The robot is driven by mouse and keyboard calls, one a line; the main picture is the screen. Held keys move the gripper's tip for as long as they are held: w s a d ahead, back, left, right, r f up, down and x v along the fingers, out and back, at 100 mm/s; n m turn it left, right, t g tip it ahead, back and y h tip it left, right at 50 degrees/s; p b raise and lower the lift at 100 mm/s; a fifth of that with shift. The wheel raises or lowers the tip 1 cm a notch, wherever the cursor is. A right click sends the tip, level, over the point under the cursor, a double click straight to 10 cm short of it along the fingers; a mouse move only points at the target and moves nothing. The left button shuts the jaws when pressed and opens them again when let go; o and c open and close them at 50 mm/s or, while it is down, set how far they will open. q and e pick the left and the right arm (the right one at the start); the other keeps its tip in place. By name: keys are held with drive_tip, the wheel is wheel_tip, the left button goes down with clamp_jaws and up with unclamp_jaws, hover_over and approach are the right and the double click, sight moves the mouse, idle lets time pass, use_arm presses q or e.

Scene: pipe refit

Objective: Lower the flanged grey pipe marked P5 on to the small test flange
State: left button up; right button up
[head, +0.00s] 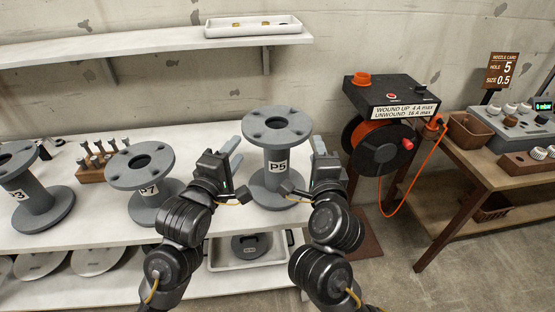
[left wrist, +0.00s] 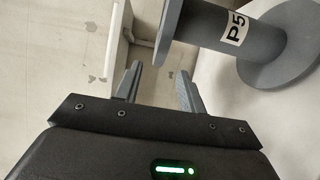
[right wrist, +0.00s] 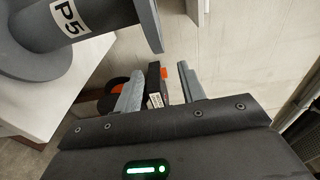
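The flanged grey pipe marked P5 (head: 277,178) stands upright at the right end of the white table. It shows sideways at the upper right of the left wrist view (left wrist: 212,25) and upper left of the right wrist view (right wrist: 95,15). My left gripper (head: 233,154) is open and empty, just left of the pipe below its top flange. My right gripper (head: 319,146) is open and empty on the pipe's right side. Neither has the pipe between its fingers. A grey disc (head: 250,245) lies in a tray below; I cannot tell whether it is the test flange.
Pipe P7 (head: 146,184) and pipe P3 (head: 34,190) stand to the left, with a wooden block of pegs (head: 95,170) between. A cable reel (head: 380,146) and an instrument bench (head: 510,178) stand right. A wall shelf (head: 130,43) hangs above.

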sight(252, 126)
use_arm(q)
drive_tip(key=shift+w+d, duration=0.15)
drive_tip(key=shift+w, duration=0.4)
drive_tip(key=x, duration=0.9)
drive_tip(key=shift+w+d, duration=0.2)
drive_tip(key=shift+w, duration=0.05)
use_arm(e)
drive_tip(key=w, duration=1.1)
drive_tip(key=shift+a, duration=0.1)
drive_tip(key=shift+s, duration=0.1)
use_arm(q)
clamp_jaws()
use_arm(e)
clamp_jaws()
drive_tip(key=shift+f, duration=0.1)
